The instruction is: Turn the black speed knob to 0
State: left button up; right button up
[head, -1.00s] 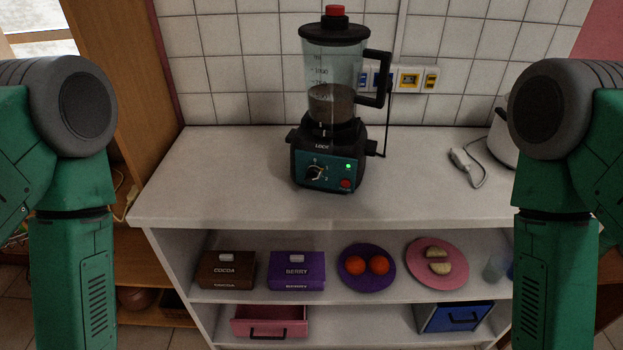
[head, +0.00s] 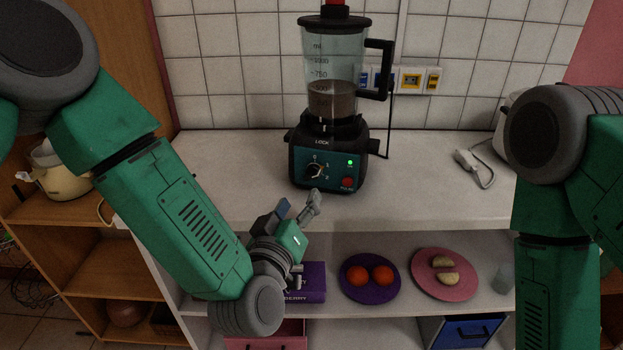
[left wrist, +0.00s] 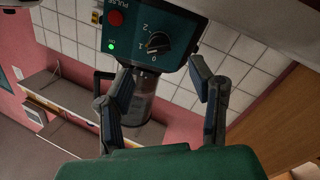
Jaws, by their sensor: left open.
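The black speed knob (head: 314,171) is on the teal front panel of the blender (head: 330,160), on the counter. It also shows in the left wrist view (left wrist: 158,42), where the panel appears turned over, with marks 0, 1 and 2 around the knob. I cannot tell for sure which mark the knob points at. The green light on the panel is lit. My left gripper (head: 299,204) is open and empty, in front of and below the knob, not touching it. In the left wrist view, its fingers (left wrist: 162,80) stand apart below the knob. My right gripper is out of view.
The red pulse button (head: 347,182) is right of the knob. The white counter (head: 240,180) is clear around the blender's base. Below its front edge, the shelf holds a purple berry box (head: 312,284), a purple plate (head: 370,293) and a pink plate (head: 470,285).

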aim_at(313, 178)
pick_arm(q)
jog(key=x, duration=0.8)
jog(key=shift+w+d+f+b, duration=0.1)
jog(key=shift+w+d+b, duration=0.15)
jog(key=shift+w+b, duration=0.1)
grip_shut()
